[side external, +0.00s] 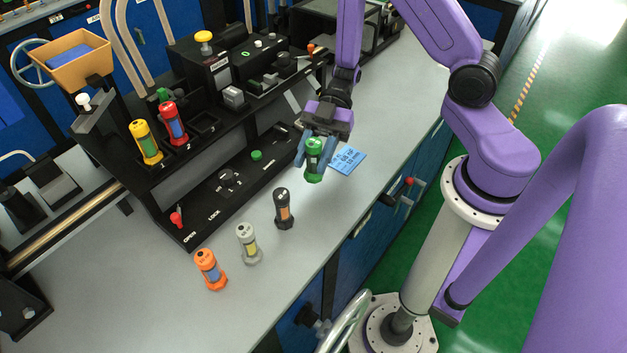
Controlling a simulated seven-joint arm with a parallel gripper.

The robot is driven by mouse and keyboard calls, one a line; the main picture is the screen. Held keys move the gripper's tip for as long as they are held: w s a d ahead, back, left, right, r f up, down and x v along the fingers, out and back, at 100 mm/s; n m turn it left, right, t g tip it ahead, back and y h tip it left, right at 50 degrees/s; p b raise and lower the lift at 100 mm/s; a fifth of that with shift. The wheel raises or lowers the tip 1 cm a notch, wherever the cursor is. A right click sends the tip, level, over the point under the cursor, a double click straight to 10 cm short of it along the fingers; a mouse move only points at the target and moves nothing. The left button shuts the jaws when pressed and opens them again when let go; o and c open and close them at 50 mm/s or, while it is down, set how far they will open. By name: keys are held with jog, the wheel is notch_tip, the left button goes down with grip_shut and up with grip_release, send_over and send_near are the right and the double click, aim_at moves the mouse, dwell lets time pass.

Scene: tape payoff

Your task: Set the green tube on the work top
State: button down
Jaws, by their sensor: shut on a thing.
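The green tube (314,172) is upright between the fingers of my gripper (315,154), at the right part of the work top (372,124). My gripper is shut on it from above, and the fingers hide part of its sides. I cannot tell from this view whether the tube's base touches the work top or hangs just above it. A blue label card (347,160) lies right behind and to the right of the tube.
Black (284,209), grey (248,244) and orange (210,269) tubes stand along the front. Yellow (146,143) and red (172,124) tubes sit in the black rack at left. The work top is clear right of the black tube.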

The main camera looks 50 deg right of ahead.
aim_at(313, 176)
jog(key=shift+f, duration=2.9)
jog(key=shift+f, duration=0.1)
jog(key=c, duration=0.7)
grip_release()
